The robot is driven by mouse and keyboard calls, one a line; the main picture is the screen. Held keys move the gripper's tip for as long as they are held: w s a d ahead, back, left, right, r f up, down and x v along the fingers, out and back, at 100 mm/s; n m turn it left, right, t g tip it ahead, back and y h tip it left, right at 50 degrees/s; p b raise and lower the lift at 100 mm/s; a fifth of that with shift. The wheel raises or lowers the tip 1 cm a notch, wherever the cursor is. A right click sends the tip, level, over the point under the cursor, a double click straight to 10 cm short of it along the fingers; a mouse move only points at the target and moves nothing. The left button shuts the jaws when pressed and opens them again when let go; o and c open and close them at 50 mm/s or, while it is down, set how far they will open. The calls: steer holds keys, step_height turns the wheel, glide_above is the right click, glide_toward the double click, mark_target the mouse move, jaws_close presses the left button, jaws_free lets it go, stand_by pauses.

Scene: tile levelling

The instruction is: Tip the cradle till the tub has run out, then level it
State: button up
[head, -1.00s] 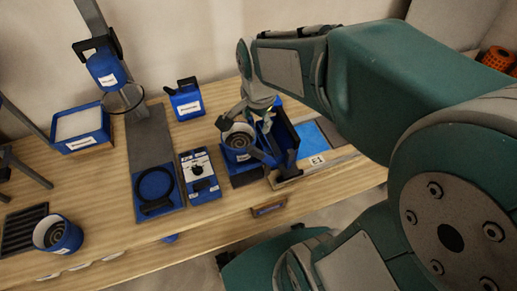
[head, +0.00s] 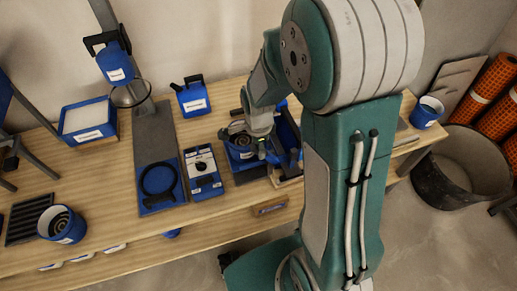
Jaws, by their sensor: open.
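A round blue tub (head: 240,149) with a dark, ringed inside stands on the bench near the middle, apparently upright. Right beside it is a dark blue frame with upright sides (head: 287,131), which looks like the cradle; whether the tub sits in it I cannot tell. My gripper (head: 264,146) is open, pointing down at the tub's right side, between it and the frame. Whether it touches either one is unclear. My wrist and forearm hide part of both, and what the tub holds cannot be made out.
Left of the tub are a blue control box (head: 203,170) and a grey board with a black ring (head: 158,180). A blue can (head: 192,97) stands behind. A blue cup (head: 62,224) is at front left. A large dark bucket (head: 465,170) stands on the floor at right.

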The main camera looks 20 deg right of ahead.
steer(key=shift+f, duration=0.9)
jaws_close()
